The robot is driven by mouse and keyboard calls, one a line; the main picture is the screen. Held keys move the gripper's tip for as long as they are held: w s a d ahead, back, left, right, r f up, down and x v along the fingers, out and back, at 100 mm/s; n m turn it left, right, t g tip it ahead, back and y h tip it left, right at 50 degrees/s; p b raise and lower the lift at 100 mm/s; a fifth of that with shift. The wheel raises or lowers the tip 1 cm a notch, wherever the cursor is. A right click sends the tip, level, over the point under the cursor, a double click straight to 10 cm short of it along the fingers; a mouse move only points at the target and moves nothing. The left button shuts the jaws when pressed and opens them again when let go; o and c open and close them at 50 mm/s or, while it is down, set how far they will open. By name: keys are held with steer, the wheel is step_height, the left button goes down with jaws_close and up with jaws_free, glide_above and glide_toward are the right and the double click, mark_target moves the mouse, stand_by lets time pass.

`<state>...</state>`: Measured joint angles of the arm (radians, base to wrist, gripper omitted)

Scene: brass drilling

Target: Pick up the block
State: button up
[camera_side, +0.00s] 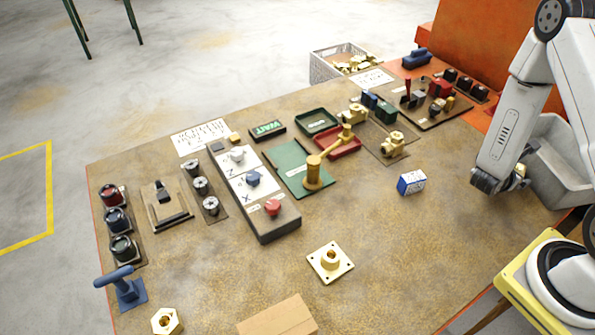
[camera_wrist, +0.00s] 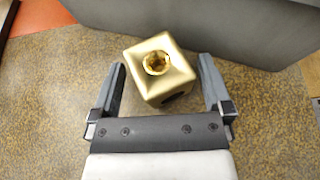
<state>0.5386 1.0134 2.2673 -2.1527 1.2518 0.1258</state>
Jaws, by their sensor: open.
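A brass block (camera_wrist: 160,88) with a round threaded hole in its top shows in the wrist view. It stands on the worktable between the two fingers of my gripper (camera_wrist: 162,66), with a gap on each side. My gripper is open and touches neither side that I can see. In the side view my gripper (camera_side: 492,184) is low over the right part of the table. Only a small bit of the brass block (camera_side: 520,170) shows there, and the gripper hides the rest.
A grey bin (camera_side: 560,165) stands close behind the block, and its wall (camera_wrist: 215,28) fills the top of the wrist view. A blue and white box (camera_side: 411,182) lies to the left. A brass flange (camera_side: 330,262) is farther left. The table between is clear.

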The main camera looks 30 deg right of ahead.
steer(key=shift+d+f, duration=0.25)
steer(key=shift+d, duration=0.3)
jaws_close()
